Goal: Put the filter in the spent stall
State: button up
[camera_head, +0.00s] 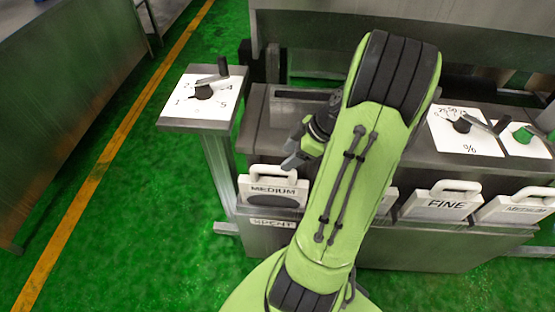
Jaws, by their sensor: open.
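A white filter plate marked MEDIUM (259,189), with a loop handle on top and a dark patch on its lower face, stands upright at the left end of the front rack. A label reading SPENT (272,223) sits directly below it, so it stands in the spent stall. My gripper (291,160) is open, just above and right of this plate's handle, with nothing seen between its fingers. Its fingertips are small in view, and I cannot tell whether they touch the handle. My arm covers the middle of the rack.
Filters marked FINE (447,204) and MEDIUM (525,209) stand further right; another is mostly hidden behind my arm. A recessed slot (290,94) lies in the bench top. A dial pedestal (203,97) stands left, a percent dial panel (465,131) right. Green floor at left is clear.

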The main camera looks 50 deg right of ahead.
jog(key=a+r+m+g+h, duration=0.2)
jog(key=a+r+m+h, duration=0.1)
jog(key=a+r, duration=1.05)
jog(key=s+a+r+m+t+h, duration=0.1)
jog(key=s+a+r+m+t, duration=0.1)
jog(key=s+a+m, duration=0.2)
jog(key=s+a, duration=0.3)
jog(key=a, duration=0.2)
jog(key=shift+s+a+m+p, duration=0.2)
jog(key=shift+s+m+p, duration=0.05)
jog(key=shift+m+p, duration=0.05)
jog(key=shift+r, duration=0.1)
